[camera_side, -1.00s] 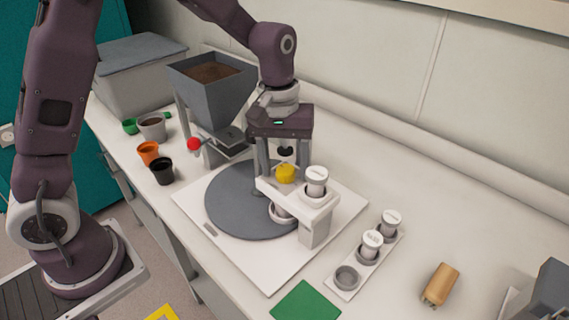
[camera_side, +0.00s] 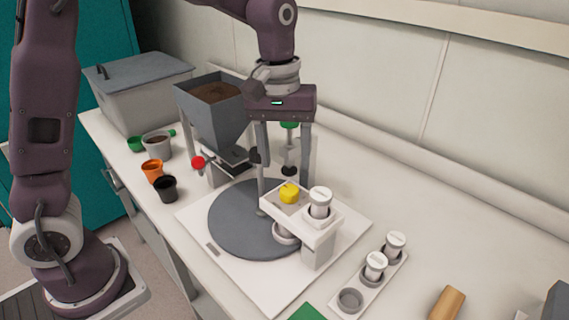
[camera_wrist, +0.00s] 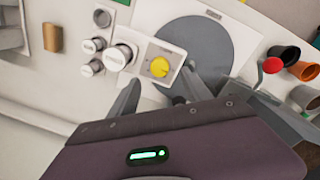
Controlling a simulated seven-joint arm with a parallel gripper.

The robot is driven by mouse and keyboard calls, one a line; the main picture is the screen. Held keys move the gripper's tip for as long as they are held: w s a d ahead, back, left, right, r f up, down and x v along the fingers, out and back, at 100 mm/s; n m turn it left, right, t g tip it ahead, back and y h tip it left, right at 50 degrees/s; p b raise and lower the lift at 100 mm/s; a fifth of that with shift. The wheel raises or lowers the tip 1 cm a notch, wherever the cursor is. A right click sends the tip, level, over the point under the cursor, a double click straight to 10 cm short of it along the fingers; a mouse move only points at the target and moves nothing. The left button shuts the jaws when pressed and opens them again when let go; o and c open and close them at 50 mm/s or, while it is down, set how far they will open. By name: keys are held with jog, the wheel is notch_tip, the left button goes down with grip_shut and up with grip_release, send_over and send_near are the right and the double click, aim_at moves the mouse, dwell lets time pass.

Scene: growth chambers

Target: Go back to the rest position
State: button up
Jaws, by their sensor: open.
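My gripper (camera_side: 273,164) is open and empty, pointing down above and behind the white stand (camera_side: 318,250). The stand has a yellow knob (camera_side: 289,192) and a white-capped jar (camera_side: 320,203) on top. The gripper's fingertips are apart from the knob. In the wrist view my open fingers (camera_wrist: 160,92) frame the space next to the yellow knob (camera_wrist: 159,67), with nothing between them. A grey round turntable (camera_side: 235,222) lies under the stand on a white base plate (camera_side: 345,228).
A soil hopper (camera_side: 212,118) with a red-knobbed lever (camera_side: 198,163) stands left of my gripper. Orange (camera_side: 153,170) and black (camera_side: 165,188) pots stand at the left edge. A jar rack (camera_side: 340,305) and wooden block (camera_side: 447,303) are at right. The back right counter is clear.

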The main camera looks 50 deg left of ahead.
jog(key=s+a+r+m+t, duration=0.3)
jog(key=s+r, duration=0.4)
jog(key=s, duration=0.5)
jog(key=s+a+f+m+t, duration=0.1)
jog(key=s+m+t, duration=0.1)
jog(key=s, duration=0.8)
jog(key=shift+f+m+y, duration=0.3)
jog(key=shift+m, duration=0.6)
jog(key=shift+c, duration=0.5)
